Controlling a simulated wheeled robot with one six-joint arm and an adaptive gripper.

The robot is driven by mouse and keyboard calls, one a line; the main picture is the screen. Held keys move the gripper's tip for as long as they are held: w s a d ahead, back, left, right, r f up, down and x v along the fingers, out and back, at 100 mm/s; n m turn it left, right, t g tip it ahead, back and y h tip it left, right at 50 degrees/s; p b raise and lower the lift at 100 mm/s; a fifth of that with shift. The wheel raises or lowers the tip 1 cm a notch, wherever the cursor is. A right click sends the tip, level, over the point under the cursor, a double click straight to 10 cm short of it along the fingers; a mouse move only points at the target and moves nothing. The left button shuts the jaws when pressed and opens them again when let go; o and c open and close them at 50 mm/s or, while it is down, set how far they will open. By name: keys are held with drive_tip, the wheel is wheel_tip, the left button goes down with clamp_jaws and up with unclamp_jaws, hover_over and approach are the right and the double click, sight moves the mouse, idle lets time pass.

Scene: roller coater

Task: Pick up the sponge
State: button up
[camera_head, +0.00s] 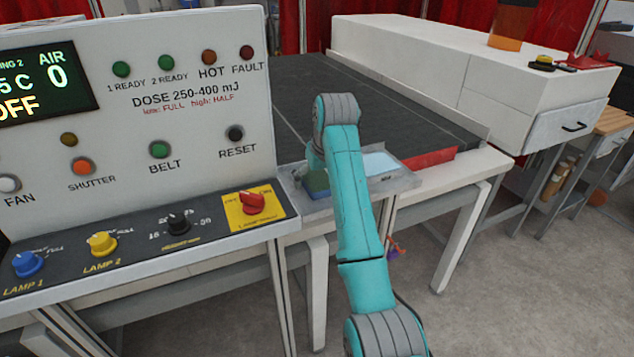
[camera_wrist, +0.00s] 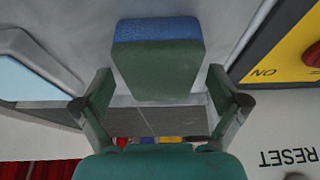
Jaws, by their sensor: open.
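The sponge (camera_wrist: 158,66) is a block with a green layer and a blue layer. In the wrist view it lies on a grey metal surface, ahead of and between the fingers. My gripper (camera_wrist: 160,98) is open, with a finger to either side and nothing held. I cannot tell how far the fingertips are from the sponge. In the head view, part of the sponge (camera_head: 318,184) shows left of my teal arm on the grey tray (camera_head: 403,183). My arm hides the rest of it and most of the gripper.
A light blue panel (camera_head: 380,163) lies on the tray right of my arm. The control panel (camera_head: 140,110) stands close on the left, with a red knob (camera_head: 251,202) near the tray. A dark conveyor belt (camera_head: 400,115) runs behind. Open floor lies at right.

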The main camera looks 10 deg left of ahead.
drive_tip(key=shift+f, duration=0.25)
idle(0.4)
drive_tip(key=c, duration=0.8)
